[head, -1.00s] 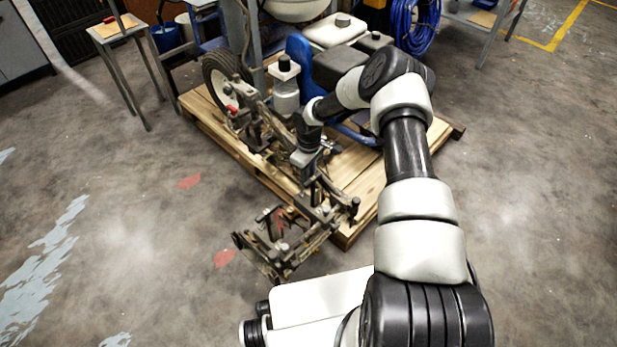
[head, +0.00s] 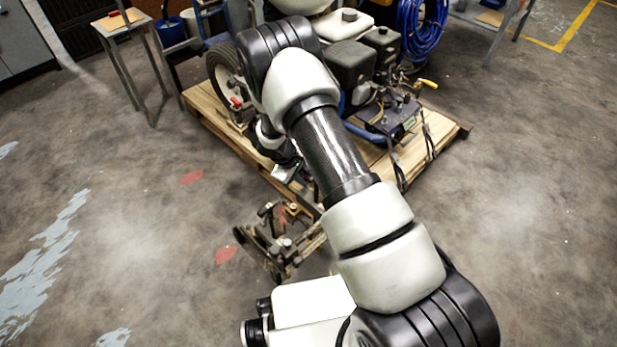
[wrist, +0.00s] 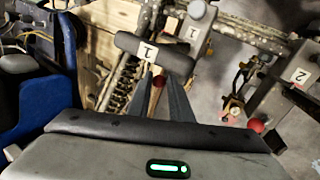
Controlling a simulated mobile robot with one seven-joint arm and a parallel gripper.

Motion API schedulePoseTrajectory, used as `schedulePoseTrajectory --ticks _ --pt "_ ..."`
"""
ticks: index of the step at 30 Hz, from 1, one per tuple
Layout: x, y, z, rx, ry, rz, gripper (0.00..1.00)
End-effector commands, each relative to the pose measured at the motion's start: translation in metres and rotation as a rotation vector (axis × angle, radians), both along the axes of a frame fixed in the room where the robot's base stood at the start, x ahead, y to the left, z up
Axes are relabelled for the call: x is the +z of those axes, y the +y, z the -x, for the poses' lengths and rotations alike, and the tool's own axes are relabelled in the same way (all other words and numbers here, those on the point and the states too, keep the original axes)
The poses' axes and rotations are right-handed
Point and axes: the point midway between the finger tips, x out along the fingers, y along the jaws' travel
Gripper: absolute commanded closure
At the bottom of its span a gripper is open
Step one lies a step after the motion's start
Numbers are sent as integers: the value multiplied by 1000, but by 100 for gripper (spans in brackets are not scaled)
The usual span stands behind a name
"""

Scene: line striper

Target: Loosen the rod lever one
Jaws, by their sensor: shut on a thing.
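A grey block (wrist: 196,24), also labelled "1", sits just behind and right of the bar. A similar block (wrist: 292,82) labelled "2" stands at the right. In the head view my arm covers the lever and the fingers. The front of the striper's frame (head: 280,245) shows below my arm.
The striper's engine (head: 352,65) and a wooden pallet (head: 222,122) surround the work area. A red ball knob (wrist: 256,125) is right of my gripper. A small side table (head: 118,22) stands at the back left. The floor at left and right is clear.

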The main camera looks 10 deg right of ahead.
Motion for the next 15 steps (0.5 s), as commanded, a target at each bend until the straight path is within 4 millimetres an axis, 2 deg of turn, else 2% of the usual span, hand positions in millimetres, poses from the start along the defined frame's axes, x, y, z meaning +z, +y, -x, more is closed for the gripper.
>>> schedulePoseTrajectory --ticks 3,15 --pt "-1 10 2 15 -57 84 100" --pt "-5 25 13 6 -216 317 100"
